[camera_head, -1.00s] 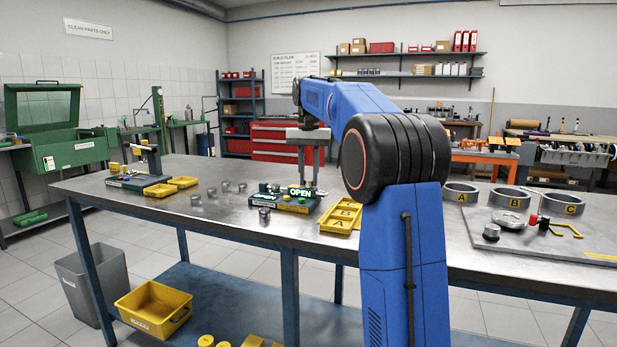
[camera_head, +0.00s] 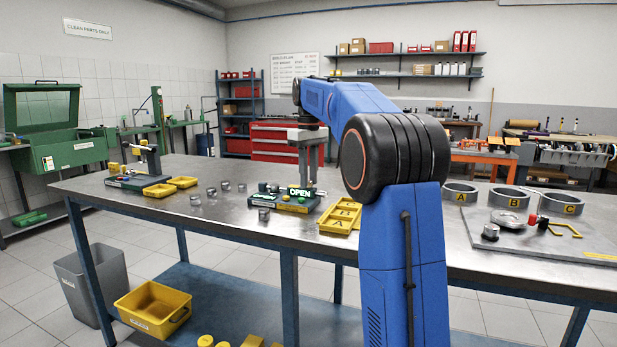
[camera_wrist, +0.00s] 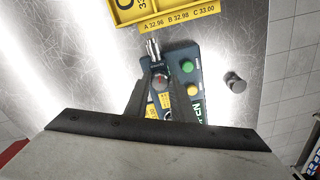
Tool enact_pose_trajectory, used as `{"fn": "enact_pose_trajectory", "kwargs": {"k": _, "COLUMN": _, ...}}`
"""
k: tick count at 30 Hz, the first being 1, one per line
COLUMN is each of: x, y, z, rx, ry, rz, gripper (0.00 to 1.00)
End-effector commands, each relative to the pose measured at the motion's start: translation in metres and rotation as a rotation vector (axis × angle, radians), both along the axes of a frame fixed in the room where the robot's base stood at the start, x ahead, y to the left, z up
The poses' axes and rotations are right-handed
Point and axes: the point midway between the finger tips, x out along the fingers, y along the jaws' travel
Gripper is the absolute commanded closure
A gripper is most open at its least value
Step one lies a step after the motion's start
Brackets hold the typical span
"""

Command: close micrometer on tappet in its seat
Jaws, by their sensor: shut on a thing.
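The micrometer station (camera_head: 292,204) is a dark block on the bench, with a lit display (camera_head: 300,192) reading OPEN. In the wrist view the micrometer station (camera_wrist: 178,60) shows a silver micrometer barrel (camera_wrist: 153,49), a green button (camera_wrist: 187,66) and a yellow button (camera_wrist: 192,90). My gripper (camera_wrist: 161,80) points down over the station. Its fingers are shut on a small round grey tappet (camera_wrist: 163,84) at the seat, beside the barrel. The fingers hide most of the tappet and the seat. From the head camera my gripper (camera_head: 303,182) hides part of the station.
Several loose tappets stand left of the station, one close in front (camera_head: 264,214). A yellow lettered tray (camera_head: 333,226) lies to its right; its label shows in the wrist view (camera_wrist: 180,18). Another gauge station (camera_head: 140,182) with yellow trays stands farther left. Lettered rings (camera_head: 461,193) stand at right.

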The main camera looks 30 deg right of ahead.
Motion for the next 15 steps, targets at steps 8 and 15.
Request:
{"fn": "enact_pose_trajectory", "kwargs": {"k": 8, "x": 0.0007, "y": -0.0006, "z": 0.0012, "rx": -0.001, "ry": -0.004, "rz": 0.172, "gripper": 1.00}}
{"fn": "enact_pose_trajectory", "kwargs": {"k": 15, "x": 0.0007, "y": -0.0007, "z": 0.0013, "rx": -0.002, "ry": -0.005, "rz": 0.249, "gripper": 1.00}}
